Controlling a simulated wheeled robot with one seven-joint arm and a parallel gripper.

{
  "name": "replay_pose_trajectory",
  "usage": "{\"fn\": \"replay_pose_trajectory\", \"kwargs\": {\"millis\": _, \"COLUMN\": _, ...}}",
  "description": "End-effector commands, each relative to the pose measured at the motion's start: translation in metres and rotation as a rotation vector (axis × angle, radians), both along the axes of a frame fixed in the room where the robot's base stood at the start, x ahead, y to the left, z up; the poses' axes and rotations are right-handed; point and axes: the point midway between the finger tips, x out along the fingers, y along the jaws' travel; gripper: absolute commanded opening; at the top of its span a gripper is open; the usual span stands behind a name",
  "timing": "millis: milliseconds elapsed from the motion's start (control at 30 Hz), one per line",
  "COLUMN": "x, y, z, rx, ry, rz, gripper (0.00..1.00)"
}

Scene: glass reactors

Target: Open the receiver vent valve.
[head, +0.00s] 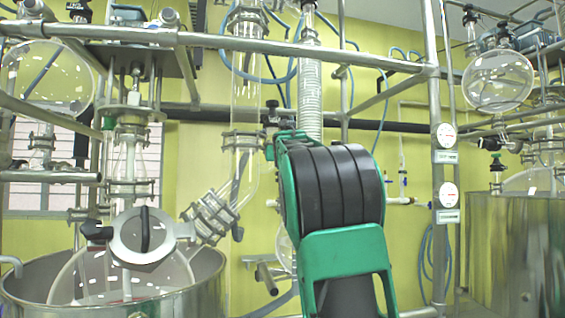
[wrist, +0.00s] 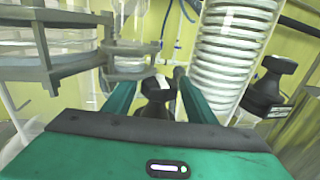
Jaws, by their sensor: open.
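A black valve knob (wrist: 157,90) with a pale mark shows between the two green fingers of my open gripper (wrist: 155,80) in the wrist view. I cannot tell whether the fingers touch it. No readable label shows which of these is the receiver vent valve. In the head view a small black knob (head: 272,104) shows just above my green and black arm, and the arm hides my fingertips.
A metal clamp flange (wrist: 60,45) is close on the left. In the head view, steel rails (head: 330,53), glass pipework (head: 245,80) and an open steel vessel (head: 205,285) crowd around my arm.

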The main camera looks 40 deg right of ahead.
Motion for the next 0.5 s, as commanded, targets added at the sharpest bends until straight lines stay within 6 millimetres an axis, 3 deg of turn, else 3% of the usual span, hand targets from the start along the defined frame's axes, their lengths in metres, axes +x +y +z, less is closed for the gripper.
{"fn": "replay_pose_trajectory", "kwargs": {"millis": 33, "x": -0.0022, "y": -0.0018, "z": 0.0017, "rx": -0.001, "ry": -0.004, "rz": -0.003, "gripper": 0.52}}
{"fn": "replay_pose_trajectory", "kwargs": {"millis": 167, "x": -0.0027, "y": -0.0024, "z": 0.0015, "rx": 0.0, "ry": -0.003, "rz": -0.004, "gripper": 0.2}}
{"fn": "replay_pose_trajectory", "kwargs": {"millis": 500, "x": -0.007, "y": -0.0078, "z": 0.0018, "rx": 0.0, "ry": -0.003, "rz": 0.068, "gripper": 0.19}}
